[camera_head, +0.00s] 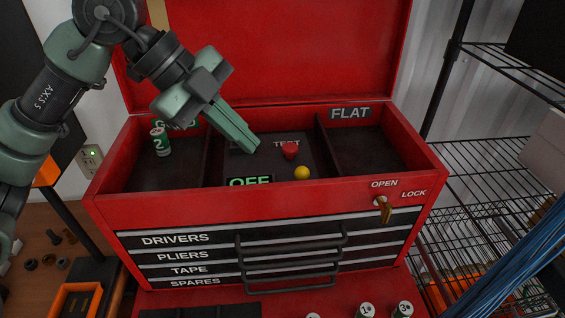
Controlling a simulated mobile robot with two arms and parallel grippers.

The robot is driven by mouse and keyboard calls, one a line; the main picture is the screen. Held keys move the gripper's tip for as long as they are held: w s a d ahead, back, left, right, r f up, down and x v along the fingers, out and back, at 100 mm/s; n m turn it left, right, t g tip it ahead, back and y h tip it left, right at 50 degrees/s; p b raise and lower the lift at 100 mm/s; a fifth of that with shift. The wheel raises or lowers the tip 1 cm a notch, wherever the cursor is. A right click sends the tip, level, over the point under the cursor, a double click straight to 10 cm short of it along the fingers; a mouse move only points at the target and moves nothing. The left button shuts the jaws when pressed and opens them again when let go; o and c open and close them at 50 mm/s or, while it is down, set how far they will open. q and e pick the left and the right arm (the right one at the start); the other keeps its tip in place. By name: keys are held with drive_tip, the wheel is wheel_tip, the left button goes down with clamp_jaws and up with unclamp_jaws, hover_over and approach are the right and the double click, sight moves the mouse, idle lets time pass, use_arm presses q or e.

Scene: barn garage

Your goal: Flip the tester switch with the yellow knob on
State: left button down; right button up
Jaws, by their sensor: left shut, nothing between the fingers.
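The tester (262,165) is a dark panel marked TEST in the middle compartment of the open red toolbox. It carries a red knob (291,150) and, nearer the front, a yellow knob (302,173). A green OFF sign (250,182) shows at its front left. My left gripper (254,146) is shut and empty, its fingertips over the tester, left of both knobs and apart from them in the picture. Its height above the panel is hard to tell. My right gripper is not in view.
The red toolbox (270,205) has dividers, a raised lid behind and a key (384,210) sticking out at front right. A green battery (160,141) stands in the left compartment; the FLAT compartment (362,152) looks empty. Wire shelving (480,175) stands right.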

sight(301, 177)
use_arm(q)
drive_tip(key=p+x, duration=0.3)
drive_tip(key=x, duration=0.5)
drive_tip(key=shift+d+f, duration=0.25)
drive_tip(key=shift+d, duration=0.05)
drive_tip(key=shift+d+f, duration=0.25)
drive_tip(key=shift+f, duration=0.3)
